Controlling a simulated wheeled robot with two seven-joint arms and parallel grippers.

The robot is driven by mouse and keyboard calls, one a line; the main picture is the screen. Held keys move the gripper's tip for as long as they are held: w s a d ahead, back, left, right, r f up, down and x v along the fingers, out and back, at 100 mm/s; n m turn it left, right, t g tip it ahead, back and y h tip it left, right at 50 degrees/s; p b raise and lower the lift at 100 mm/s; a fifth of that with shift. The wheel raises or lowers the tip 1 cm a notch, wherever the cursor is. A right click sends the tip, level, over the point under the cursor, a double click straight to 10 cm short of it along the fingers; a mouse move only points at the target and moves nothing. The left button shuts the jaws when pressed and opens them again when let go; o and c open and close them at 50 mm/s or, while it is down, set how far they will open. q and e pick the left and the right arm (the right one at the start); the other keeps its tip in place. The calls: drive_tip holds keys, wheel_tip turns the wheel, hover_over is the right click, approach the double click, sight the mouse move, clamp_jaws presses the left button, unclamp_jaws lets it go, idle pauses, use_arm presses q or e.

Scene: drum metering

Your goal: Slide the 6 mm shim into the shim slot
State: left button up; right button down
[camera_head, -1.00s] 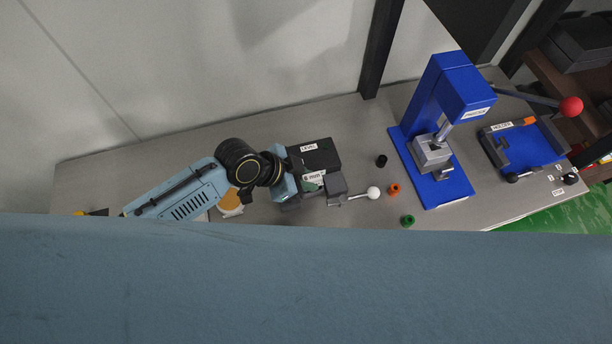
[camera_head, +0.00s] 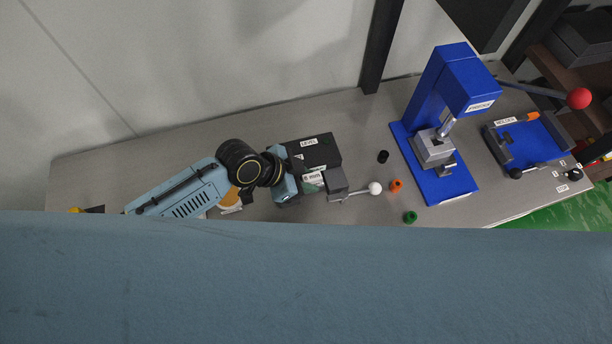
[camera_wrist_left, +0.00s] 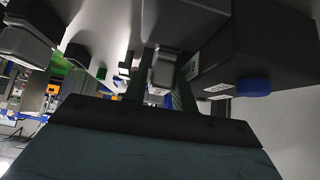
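My left gripper (camera_head: 312,187) is low at the near side of the black block marked LEVEL (camera_head: 318,152), pointing right. A white label that appears to read 6 mm (camera_head: 313,177) lies beside its fingers; I cannot tell which part carries it. A grey block (camera_head: 336,180) with a white-ball lever is just ahead of the fingertips. In the left wrist view, the dark green fingers (camera_wrist_left: 160,90) stand apart with a grey piece (camera_wrist_left: 164,70) in line between them; whether they grip it is unclear. The shim and the slot cannot be made out separately. My right gripper is out of view.
A blue press (camera_head: 440,120) and a blue tray-like fixture (camera_head: 535,142) stand at the right. Small black (camera_head: 383,157), orange (camera_head: 396,185) and green (camera_head: 410,217) rings lie between. Bare bench (camera_head: 110,178) extends at the left. My blue body covers the foreground.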

use_arm(q)
drive_tip(key=o, duration=0.3)
drive_tip(key=shift+r, duration=0.15)
drive_tip(key=shift+w, duration=0.1)
drive_tip(key=shift+w+a, duration=0.15)
drive_tip(key=shift+a+r+p, duration=0.3)
drive_tip(key=shift+r+p, duration=0.2)
drive_tip(key=p+v, duration=0.2)
drive_tip(key=v, duration=0.1)
drive_tip(key=p+v, duration=0.2)
drive_tip(key=shift+s+a, duration=0.1)
drive_tip(key=shift+s, duration=0.2)
drive_tip(key=shift+s+a+r+p, duration=0.35)
drive_tip(key=shift+s+r+p, duration=0.1)
drive_tip(key=shift+r, duration=0.1)
